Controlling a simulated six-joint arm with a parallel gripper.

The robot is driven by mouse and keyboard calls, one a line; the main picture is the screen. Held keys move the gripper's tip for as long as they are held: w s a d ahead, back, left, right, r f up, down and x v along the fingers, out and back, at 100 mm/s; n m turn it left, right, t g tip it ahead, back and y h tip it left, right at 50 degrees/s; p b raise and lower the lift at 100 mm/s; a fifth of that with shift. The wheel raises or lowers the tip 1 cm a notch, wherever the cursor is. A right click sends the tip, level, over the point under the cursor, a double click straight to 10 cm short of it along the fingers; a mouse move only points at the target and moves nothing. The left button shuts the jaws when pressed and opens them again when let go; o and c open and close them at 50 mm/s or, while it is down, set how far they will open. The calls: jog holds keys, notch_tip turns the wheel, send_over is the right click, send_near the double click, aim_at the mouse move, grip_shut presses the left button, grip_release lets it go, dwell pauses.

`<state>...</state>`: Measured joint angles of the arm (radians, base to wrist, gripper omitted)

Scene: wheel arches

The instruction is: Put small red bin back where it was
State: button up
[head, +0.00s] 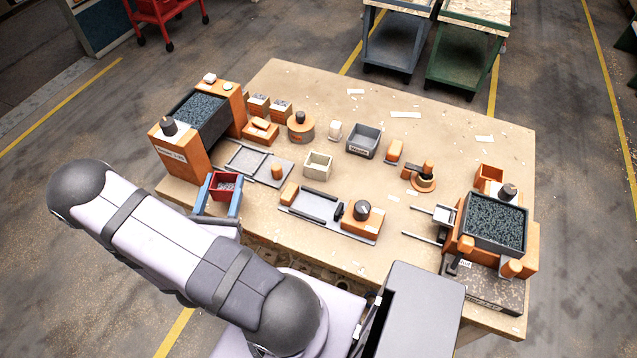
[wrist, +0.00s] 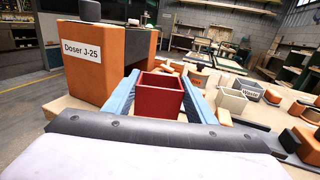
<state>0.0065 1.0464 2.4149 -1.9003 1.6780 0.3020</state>
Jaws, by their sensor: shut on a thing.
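The small red bin (head: 225,187) is held between the two blue fingers of my gripper (head: 222,192) at the left side of the table in the head view. The bin is in front of the orange doser (head: 180,152), labelled "Doser J-25" in the wrist view (wrist: 84,55). I cannot tell whether the bin's underside touches anything.
A grey rail frame (head: 254,162) lies right of the bin. A cream bin (head: 318,165), a grey "Waste" bin (head: 363,141) and a grey fixture with orange blocks (head: 330,213) stand mid-table. A second orange hopper station (head: 490,225) is at the right. The table's back right (head: 470,115) is mostly clear.

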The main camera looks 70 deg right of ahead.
jog(key=s+d+r+m+g, duration=0.3)
jog(key=s+d+g, duration=0.3)
jog(key=s+d, duration=0.3)
jog(key=s+d+r+m+g+b, duration=0.1)
jog(key=s+d+r+m+g, duration=0.3)
jog(key=s+d, duration=0.5)
jog(key=s+m+g, duration=0.1)
jog(key=s+g, duration=0.1)
jog(key=s, duration=0.4)
jog(key=shift+d+g, duration=0.15)
jog(key=shift+g, duration=0.15)
jog(key=shift+f, duration=0.1)
jog(key=shift+f, duration=4.9)
jog(key=shift+f, duration=0.35)
